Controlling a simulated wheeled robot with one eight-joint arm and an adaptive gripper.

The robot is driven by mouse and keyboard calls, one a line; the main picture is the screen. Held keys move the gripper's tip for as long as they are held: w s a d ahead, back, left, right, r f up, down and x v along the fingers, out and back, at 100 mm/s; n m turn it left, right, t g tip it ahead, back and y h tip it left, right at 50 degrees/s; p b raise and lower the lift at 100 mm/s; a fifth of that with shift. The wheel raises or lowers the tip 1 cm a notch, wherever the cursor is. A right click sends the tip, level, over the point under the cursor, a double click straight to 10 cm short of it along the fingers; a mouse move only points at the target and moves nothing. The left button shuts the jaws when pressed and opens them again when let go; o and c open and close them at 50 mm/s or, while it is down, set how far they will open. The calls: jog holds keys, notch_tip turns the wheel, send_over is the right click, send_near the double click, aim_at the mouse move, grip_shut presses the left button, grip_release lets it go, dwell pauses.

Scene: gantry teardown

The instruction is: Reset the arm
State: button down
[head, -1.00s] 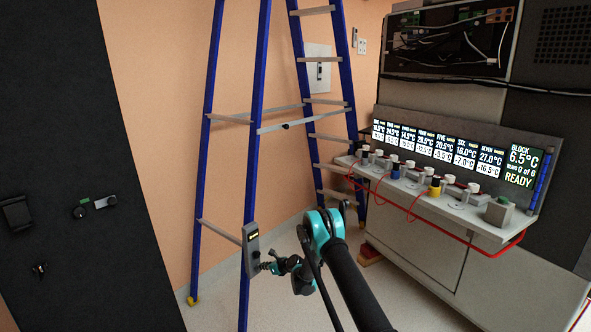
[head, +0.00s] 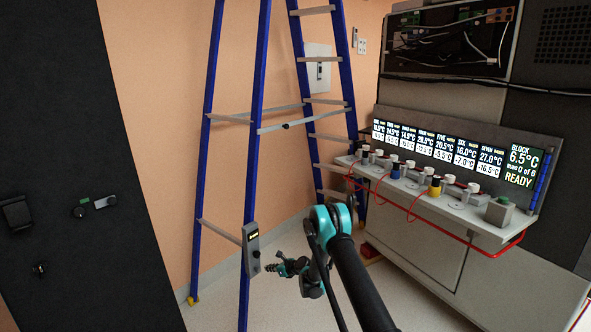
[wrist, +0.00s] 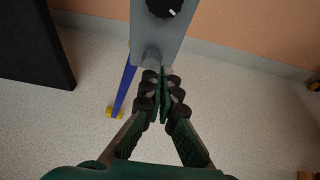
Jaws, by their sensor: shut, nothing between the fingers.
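My gripper (wrist: 163,85) is shut and empty in the wrist view, its fingertips together just below a grey box with a black knob (wrist: 165,8) and a round grey stub. I cannot tell whether the fingertips touch the stub. In the head view my gripper (head: 272,268) shows small beside the lower part of a blue ladder leg, to the right of the grey control box (head: 251,250) fixed on that leg. My arm reaches in from the lower right, with teal joints and a black link.
A blue stepladder (head: 257,150) stands against the orange wall. A dark cabinet (head: 75,150) is at the left. A bench (head: 440,200) with several knobs and lit temperature displays (head: 450,150) is at the right, red cable along its front. Pale floor is clear around my gripper.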

jog(key=shift+s+d, duration=0.6)
jog(key=shift+d, duration=0.15)
jog(key=s+d+r+n+h, duration=0.1)
jog(key=s+d+r+n, duration=0.25)
jog(key=r, duration=0.35)
jog(key=s+d+r+n+g+h, duration=0.1)
jog(key=s+d+r+n, duration=0.25)
jog(key=r, duration=0.45)
jog(key=s+d+r+n+h, duration=0.1)
jog(key=s+d+r+n, duration=0.2)
jog(key=r, duration=0.4)
jog(key=s+d+r+n+g+h, duration=0.1)
jog(key=s+d+r+n, duration=0.3)
jog(key=s, duration=0.3)
jog(key=s+d+r+n+h, duration=0.2)
jog(key=s+d+r, duration=0.3)
jog(key=s, duration=0.2)
jog(key=s+d+n+h, duration=0.1)
jog(key=s+d+n, duration=0.2)
jog(key=s, duration=0.6)
jog(key=s+d+n+g+h, duration=0.1)
jog(key=s+d+n, duration=0.2)
jog(key=s, duration=0.6)
jog(key=s+d+f+n+h, duration=0.1)
jog(key=s+d+n, duration=0.2)
jog(key=s, duration=0.6)
jog(key=shift+d+n+h, duration=0.3)
jog(key=shift+d, duration=0.75)
jog(key=shift+f, duration=0.1)
